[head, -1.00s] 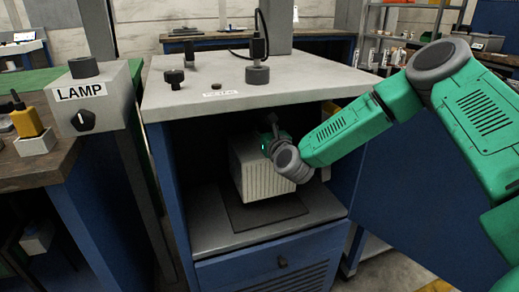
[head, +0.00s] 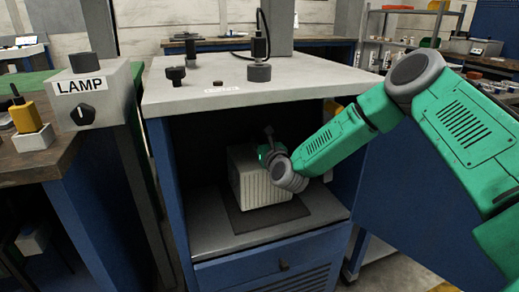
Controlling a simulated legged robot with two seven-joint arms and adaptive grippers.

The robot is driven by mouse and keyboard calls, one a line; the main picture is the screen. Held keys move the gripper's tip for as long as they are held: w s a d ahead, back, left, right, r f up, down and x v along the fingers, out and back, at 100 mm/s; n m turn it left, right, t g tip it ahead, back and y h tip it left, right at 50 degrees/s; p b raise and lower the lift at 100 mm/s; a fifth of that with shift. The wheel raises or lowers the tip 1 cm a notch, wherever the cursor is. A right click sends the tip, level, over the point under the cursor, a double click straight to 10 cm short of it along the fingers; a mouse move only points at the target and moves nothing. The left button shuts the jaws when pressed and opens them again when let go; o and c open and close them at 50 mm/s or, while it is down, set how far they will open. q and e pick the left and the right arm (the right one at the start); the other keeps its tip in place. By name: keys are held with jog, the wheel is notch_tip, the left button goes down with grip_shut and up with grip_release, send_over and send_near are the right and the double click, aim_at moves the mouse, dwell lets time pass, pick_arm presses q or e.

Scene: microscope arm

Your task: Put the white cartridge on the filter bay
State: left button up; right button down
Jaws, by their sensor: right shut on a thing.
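The white cartridge (head: 258,180) is a ribbed pale box inside the open blue cabinet, over a dark mat (head: 272,216) on the cabinet's grey floor. It looks upright and close to the mat; I cannot tell whether it touches. My right gripper (head: 269,138) reaches in from the right and is shut on the cartridge's top. Its fingertips are small and partly hidden in the dark. My left gripper is not in view.
The cabinet's grey top (head: 330,80) with several black knobs overhangs the bay. A grey LAMP box (head: 97,96) stands at the left, and a blue door panel (head: 410,200) is at the right. A drawer (head: 275,262) lies below.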

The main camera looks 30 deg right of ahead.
jog(key=shift+w+a+f, duration=0.1)
jog(key=shift+f, duration=0.7)
jog(key=shift+w+f+b, duration=0.15)
jog(key=shift+b, duration=0.35)
jog(key=c, duration=1.3)
grip_release()
jog(key=shift+d, duration=0.2)
